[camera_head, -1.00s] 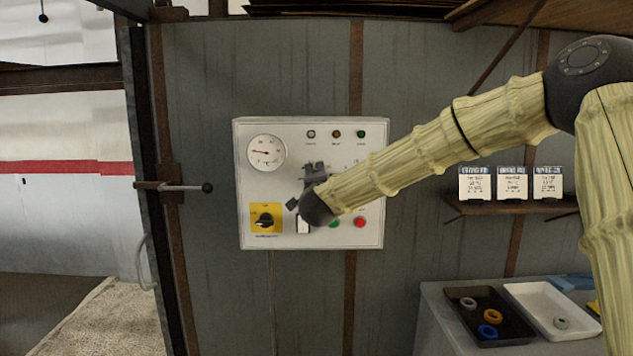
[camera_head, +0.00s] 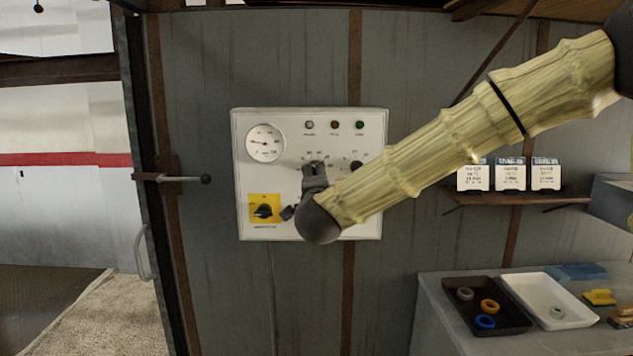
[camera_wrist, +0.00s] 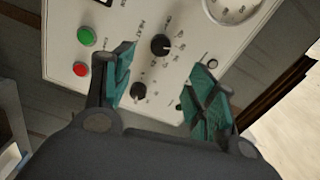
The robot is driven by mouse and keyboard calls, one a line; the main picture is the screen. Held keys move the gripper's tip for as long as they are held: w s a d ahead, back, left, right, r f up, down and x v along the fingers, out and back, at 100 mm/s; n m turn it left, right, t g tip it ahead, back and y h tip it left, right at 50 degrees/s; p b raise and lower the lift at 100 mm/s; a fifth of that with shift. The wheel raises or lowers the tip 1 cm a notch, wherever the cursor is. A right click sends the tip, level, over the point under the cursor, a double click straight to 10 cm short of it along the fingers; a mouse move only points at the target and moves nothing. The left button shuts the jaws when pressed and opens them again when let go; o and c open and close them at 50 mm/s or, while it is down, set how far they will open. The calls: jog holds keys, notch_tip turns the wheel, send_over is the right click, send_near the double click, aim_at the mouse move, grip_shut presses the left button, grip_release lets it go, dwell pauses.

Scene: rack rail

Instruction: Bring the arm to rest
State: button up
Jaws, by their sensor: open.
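My gripper (camera_head: 313,172) is in front of the white control panel (camera_head: 372,131) on the grey wall in the head view. In the wrist view my gripper (camera_wrist: 165,85) is open, with its two green-padded fingers apart and nothing held between them. Two black knobs show on the panel between or just beyond the fingers: a larger knob (camera_wrist: 160,44) and a smaller knob (camera_wrist: 139,91). Whether the fingertips touch the panel cannot be told. My forearm and gripper hide the lower right of the panel in the head view.
The panel has a gauge (camera_head: 265,143) and a yellow switch (camera_head: 264,209). At right are a card shelf (camera_head: 520,199), a black tray (camera_head: 517,325) and a white tray (camera_head: 580,320).

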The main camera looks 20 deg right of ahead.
jog(key=s+a+f+n+g+y, duration=0.1)
jog(key=a+f+n+g+y, duration=0.15)
jog(key=f, duration=0.95)
jog(key=s+a+f+n+g+y, duration=0.15)
jog(key=f+n, duration=0.25)
jog(key=f, duration=0.9)
jog(key=s+f+n+g, duration=0.2)
jog(key=s+f, duration=0.4)
jog(key=f, duration=0.5)
jog(key=s+f+n+g, duration=0.2)
jog(key=s+f, duration=0.3)
jog(key=f, duration=0.5)
jog(key=s+d+f+n+g, duration=0.1)
jog(key=s+f+n+g, duration=0.1)
jog(key=s+f, duration=0.5)
jog(key=s+f+n+g, duration=0.3)
jog(key=s+f, duration=0.5)
jog(key=s, duration=1)
jog(key=s+d+f+n+g+y, duration=0.1)
jog(key=s+f+n+g, duration=0.2)
jog(key=s+f, duration=0.5)
jog(key=s+g, duration=0.1)
jog(key=s, duration=0.4)
jog(key=shift+s+d+f, duration=0.15)
jog(key=shift+d+f, duration=0.1)
jog(key=shift+d, duration=0.1)
